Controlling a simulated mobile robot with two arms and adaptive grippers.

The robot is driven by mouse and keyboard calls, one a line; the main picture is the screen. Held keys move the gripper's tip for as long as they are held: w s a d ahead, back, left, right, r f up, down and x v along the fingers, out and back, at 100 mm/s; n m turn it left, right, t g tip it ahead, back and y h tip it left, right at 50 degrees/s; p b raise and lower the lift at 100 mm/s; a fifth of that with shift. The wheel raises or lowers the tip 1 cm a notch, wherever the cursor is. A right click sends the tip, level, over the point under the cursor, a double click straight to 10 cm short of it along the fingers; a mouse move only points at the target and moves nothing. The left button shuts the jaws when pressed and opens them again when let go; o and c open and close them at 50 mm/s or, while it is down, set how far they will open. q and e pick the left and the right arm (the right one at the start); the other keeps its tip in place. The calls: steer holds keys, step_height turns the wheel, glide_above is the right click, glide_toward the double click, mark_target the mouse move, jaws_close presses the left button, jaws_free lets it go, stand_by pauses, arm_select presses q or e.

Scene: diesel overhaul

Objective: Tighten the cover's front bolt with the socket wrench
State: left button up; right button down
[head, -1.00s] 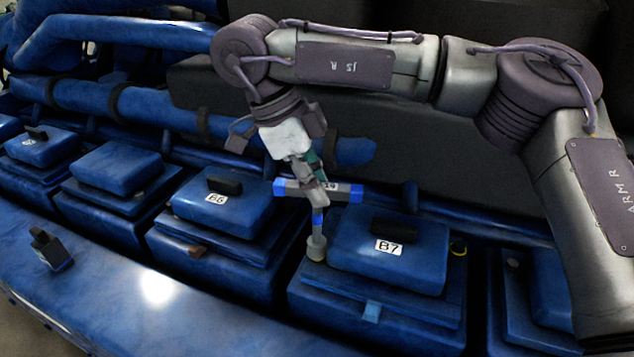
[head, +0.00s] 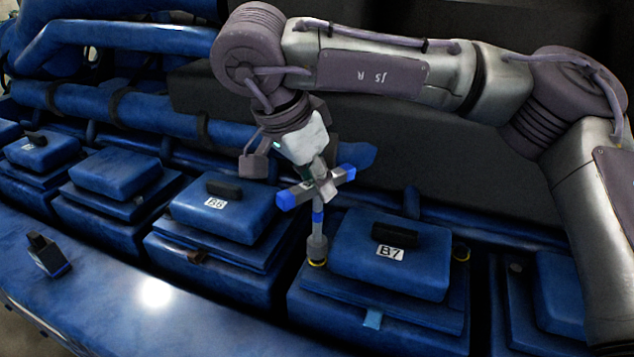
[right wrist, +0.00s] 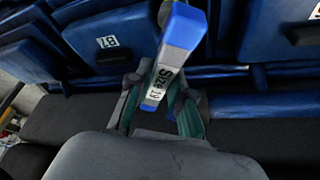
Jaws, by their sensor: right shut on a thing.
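The socket wrench (head: 318,217) has a grey bar handle with blue ends and an upright shaft with a blue band. My right gripper (head: 322,184) is shut on it at the handle. In the right wrist view, the handle (right wrist: 172,60) lies between the fingers of my right gripper (right wrist: 160,104) and reads "Size 19". The socket end is down at the left corner of the cover marked B7 (head: 390,273). A yellow ring (head: 317,263) shows at the socket's base; the bolt itself is hidden by the socket. My left gripper is not in view.
Cover B6 (head: 222,212) stands to the left, with further covers beyond. A small dark block (head: 47,255) stands on the blue front ledge (head: 120,300). Blue pipes run behind.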

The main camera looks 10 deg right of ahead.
steer(key=n+t+y, duration=0.1)
steer(key=n, duration=0.2)
steer(key=n+b, duration=0.1)
steer(key=n, duration=0.2)
steer(key=shift+t+y, duration=0.4)
steer(key=n+y, duration=0.1)
steer(key=n, duration=0.2)
steer(key=n+y+b, duration=0.1)
steer(key=n, duration=0.2)
steer(key=shift+t, duration=0.3)
steer(key=n+y, duration=0.1)
steer(key=n, duration=0.1)
steer(key=n+y, duration=0.1)
steer(key=n, duration=0.2)
steer(key=shift+n, duration=0.3)
steer(key=n+g+y, duration=0.1)
steer(key=n, duration=0.2)
steer(key=n+g+y, duration=0.1)
steer(key=n, duration=0.3)
steer(key=shift+f, duration=0.1)
steer(key=shift+d, duration=0.1)
